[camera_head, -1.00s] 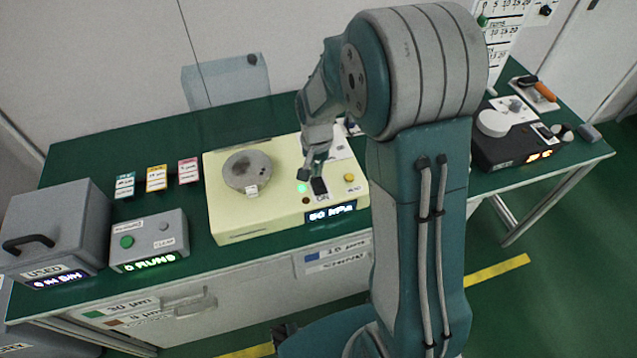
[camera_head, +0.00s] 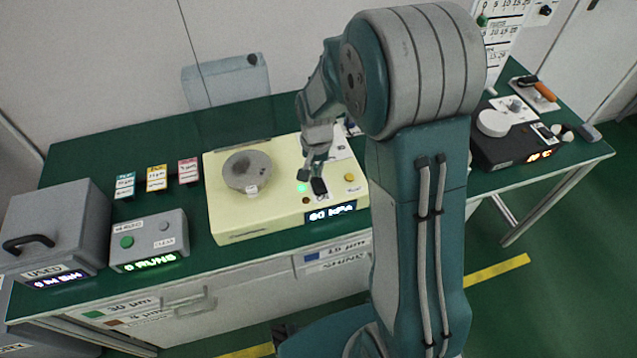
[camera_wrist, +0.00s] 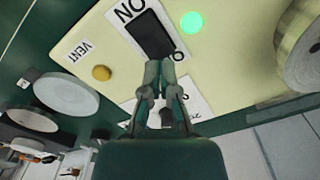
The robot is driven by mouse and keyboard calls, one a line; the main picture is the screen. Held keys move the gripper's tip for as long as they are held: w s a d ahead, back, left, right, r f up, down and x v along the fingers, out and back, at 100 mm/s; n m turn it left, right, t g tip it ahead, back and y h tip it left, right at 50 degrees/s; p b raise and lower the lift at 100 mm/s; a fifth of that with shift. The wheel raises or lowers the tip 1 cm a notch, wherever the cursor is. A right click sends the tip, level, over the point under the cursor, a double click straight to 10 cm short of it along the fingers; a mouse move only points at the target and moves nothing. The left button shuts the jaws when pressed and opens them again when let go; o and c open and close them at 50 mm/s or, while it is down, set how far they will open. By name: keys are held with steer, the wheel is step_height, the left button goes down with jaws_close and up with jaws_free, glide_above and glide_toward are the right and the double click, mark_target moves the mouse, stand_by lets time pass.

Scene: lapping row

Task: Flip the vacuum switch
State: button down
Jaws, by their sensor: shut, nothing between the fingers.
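The vacuum switch (camera_head: 319,187) is a black rocker on the front right of a cream-coloured unit (camera_head: 235,228). It also shows in the wrist view (camera_wrist: 150,36), next to an "ON" label (camera_wrist: 128,10). A green lamp (camera_head: 302,188) beside it is lit, and the display (camera_head: 331,214) on the unit's front appears to read 60 kPa. My gripper (camera_head: 314,172) is shut and empty, its fingertips close at the rocker's end in both views. In the wrist view the fingertips (camera_wrist: 160,66) overlap the rocker's lower edge; I cannot tell whether they touch it.
A yellow button (camera_wrist: 102,73) labelled "VENT" is beside the switch. A round grey disc (camera_head: 247,168) sits on the cream unit. A grey box with a green button (camera_head: 127,242) stands to the left, a black unit (camera_head: 508,152) to the right.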

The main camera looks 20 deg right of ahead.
mark_target(317, 180)
steer(key=shift+f, duration=1.2)
stand_by(0.7)
steer(key=shift+r, duration=3.5)
steer(key=shift+r, duration=0.1)
steer(key=s+r+n+t, duration=0.5)
steer(key=s+r, duration=1.2)
steer(key=s, duration=0.4)
steer(key=shift+n+t, duration=0.3)
steer(key=shift+n, duration=0.2)
